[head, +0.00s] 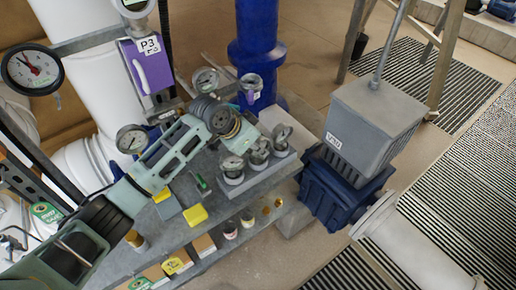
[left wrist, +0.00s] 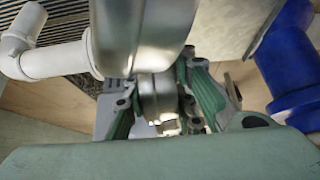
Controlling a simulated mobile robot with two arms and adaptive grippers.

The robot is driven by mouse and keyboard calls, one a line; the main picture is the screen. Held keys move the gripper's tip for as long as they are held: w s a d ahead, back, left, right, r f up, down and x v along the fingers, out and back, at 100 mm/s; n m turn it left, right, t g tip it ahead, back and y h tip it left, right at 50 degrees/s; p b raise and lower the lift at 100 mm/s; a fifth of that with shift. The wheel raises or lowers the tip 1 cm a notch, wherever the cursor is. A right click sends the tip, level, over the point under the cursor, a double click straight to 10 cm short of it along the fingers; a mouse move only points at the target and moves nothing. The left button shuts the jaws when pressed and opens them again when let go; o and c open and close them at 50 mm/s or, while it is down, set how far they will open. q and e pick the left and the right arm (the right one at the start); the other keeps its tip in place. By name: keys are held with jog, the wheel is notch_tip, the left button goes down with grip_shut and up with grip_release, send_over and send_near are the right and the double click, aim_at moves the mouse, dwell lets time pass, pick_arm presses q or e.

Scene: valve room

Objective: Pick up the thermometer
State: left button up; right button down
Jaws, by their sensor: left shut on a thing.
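In the head view my left arm reaches from the lower left over a grey bench. My left gripper (head: 246,136) is at the block of round gauges, largely hidden behind my own wrist. In the left wrist view its green fingers (left wrist: 167,100) are shut on the narrow metal neck of a silver round-bodied instrument (left wrist: 140,30), which I take for the thermometer. Its dial face is not visible there. Round dial instruments stand on the block, one in front (head: 232,166), one in the middle (head: 259,151) and one behind (head: 280,135). I cannot tell which one is held.
A blue column (head: 255,50) stands behind the gripper. A grey box valve labelled V30 (head: 375,120) is at the right. Wall gauges (head: 131,138) and a purple P3 panel (head: 150,68) are close to my arm. Yellow blocks (head: 195,215) and small bottles (head: 230,229) are on the bench.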

pick_arm(q)
notch_tip(320, 180, up, 9)
jog(key=shift+f+b, duration=0.1)
jog(key=shift+b, duration=1.15)
jog(key=shift+r, duration=0.65)
jog(key=o, duration=0.5)
jog(key=c, duration=0.5)
jog(key=shift+o, duration=0.2)
jog(key=shift+f, duration=0.1)
